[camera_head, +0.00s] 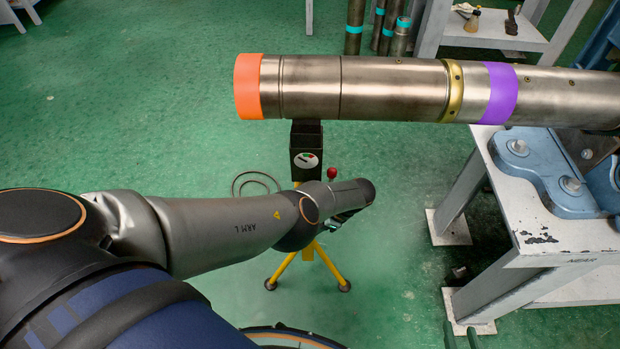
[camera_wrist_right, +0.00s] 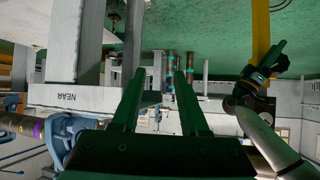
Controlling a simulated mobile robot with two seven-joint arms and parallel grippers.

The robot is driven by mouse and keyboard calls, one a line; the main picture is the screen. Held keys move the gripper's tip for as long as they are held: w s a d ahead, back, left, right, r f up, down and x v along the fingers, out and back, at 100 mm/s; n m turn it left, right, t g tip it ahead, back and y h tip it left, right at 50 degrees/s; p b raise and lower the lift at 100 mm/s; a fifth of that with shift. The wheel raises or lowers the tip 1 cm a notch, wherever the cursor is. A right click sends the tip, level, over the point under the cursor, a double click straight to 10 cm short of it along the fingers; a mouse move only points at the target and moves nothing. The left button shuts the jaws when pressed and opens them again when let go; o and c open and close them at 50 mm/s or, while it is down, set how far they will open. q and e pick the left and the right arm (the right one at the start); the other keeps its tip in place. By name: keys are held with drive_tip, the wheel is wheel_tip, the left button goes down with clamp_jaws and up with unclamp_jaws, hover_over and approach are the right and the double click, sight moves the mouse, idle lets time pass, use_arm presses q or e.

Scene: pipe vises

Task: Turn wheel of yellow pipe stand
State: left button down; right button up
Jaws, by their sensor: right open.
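The yellow pipe stand (camera_head: 321,253) stands on the green floor under the orange-banded end of the pipe. Its black head (camera_head: 306,150) carries a round gauge sticker, and a red knob (camera_head: 331,173) is beside it. My left arm crosses in front of the stand and I cannot make out its wheel. My left gripper (camera_head: 343,219) is mostly hidden behind its wrist in the head view. In the right wrist view the left gripper (camera_wrist_right: 271,62) is close by the yellow post (camera_wrist_right: 260,30); contact is unclear. My right gripper (camera_wrist_right: 158,74) is open and empty; its fingertips show in the head view (camera_head: 460,336).
The long steel pipe (camera_head: 395,88) with orange and purple bands runs to the right over a blue vise (camera_head: 545,165) on a white table (camera_head: 560,233). Several upright pipes (camera_head: 355,22) stand behind. A cable loop (camera_head: 257,182) lies on the floor. The floor left of the stand is otherwise clear.

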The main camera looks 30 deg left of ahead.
drive_tip(key=w+r+n+t+y+b, duration=0.4)
drive_tip(key=r+t, duration=0.4)
drive_tip(key=r, duration=0.9)
drive_tip(key=s+a+r+n+t+y+b, duration=0.1)
drive_tip(key=s+r+n+t+y+b, duration=0.1)
drive_tip(key=s+r+n+y, duration=0.3)
drive_tip(key=s+a+r+t+y+b, duration=0.1)
drive_tip(key=r+y+b, duration=0.2)
drive_tip(key=r, duration=0.4)
use_arm(q)
drive_tip(key=shift+s+a+r+g+y+b, duration=0.1)
drive_tip(key=shift+s+a+g+y+b, duration=0.2)
drive_tip(key=shift+g+y+b, duration=0.6)
drive_tip(key=shift+s+a+g+y+b, duration=0.15)
drive_tip(key=shift+a+g+y+b, duration=0.2)
drive_tip(key=shift+y+b, duration=0.55)
drive_tip(key=shift+s+a+r+g+y+b, duration=0.1)
drive_tip(key=shift+s+a+g+y+b, duration=0.35)
drive_tip(key=shift+y, duration=0.75)
use_arm(e)
drive_tip(key=shift+w+a+f, duration=0.1)
drive_tip(key=shift+a+f, duration=0.05)
drive_tip(key=shift+f, duration=1.05)
drive_tip(key=shift+w+a+f, duration=0.1)
drive_tip(key=shift+a+f, duration=0.05)
drive_tip(key=shift+f, duration=1)
use_arm(q)
drive_tip(key=shift+w+d, duration=0.1)
drive_tip(key=shift+w, duration=0.1)
